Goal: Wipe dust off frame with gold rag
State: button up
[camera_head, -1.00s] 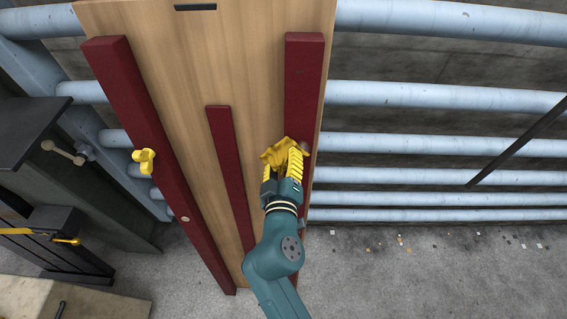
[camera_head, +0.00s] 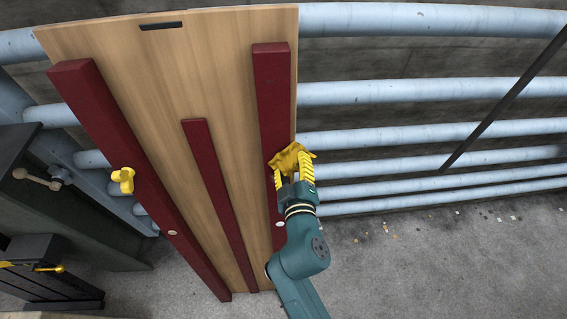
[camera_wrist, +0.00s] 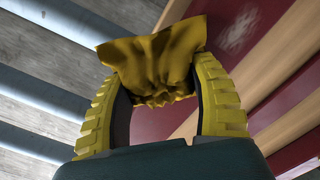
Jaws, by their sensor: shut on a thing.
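The frame is an upright wooden panel (camera_head: 215,70) with dark red bars; the right red bar (camera_head: 272,95) is nearest my gripper. My gripper (camera_head: 294,172) has yellow ridged fingers and is shut on a crumpled gold rag (camera_head: 289,157). The rag is at the right edge of that bar in the head view; whether it touches is unclear. In the wrist view the rag (camera_wrist: 152,62) is pinched between both fingertips and spreads beyond them. A pale, dusty smudge (camera_wrist: 240,28) shows on a red bar, right of the rag.
Pale blue pipes (camera_head: 430,90) run along the wall behind and right of the panel. A dark slanted rod (camera_head: 505,95) crosses them. Dark equipment (camera_head: 50,265) stands at left. The floor at right looks mostly clear, with small scraps.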

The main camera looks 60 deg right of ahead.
jog(key=shift+v, duration=3.05)
jog(key=v, duration=0.3)
jog(key=w+a+f+n+t+y+p, duration=0.1)
jog(key=w+a+n+t+y+p, duration=0.1)
jog(key=a, duration=1.1)
jog(key=w+a+f+n+t+y+p, duration=0.1)
jog(key=w+a+n+t+y+p, duration=0.2)
jog(key=a, duration=1.1)
jog(key=w+n+y+p, duration=0.1)
jog(key=y, duration=0.1)
jog(key=shift+f+n+y, duration=0.3)
jog(key=shift+f, duration=0.05)
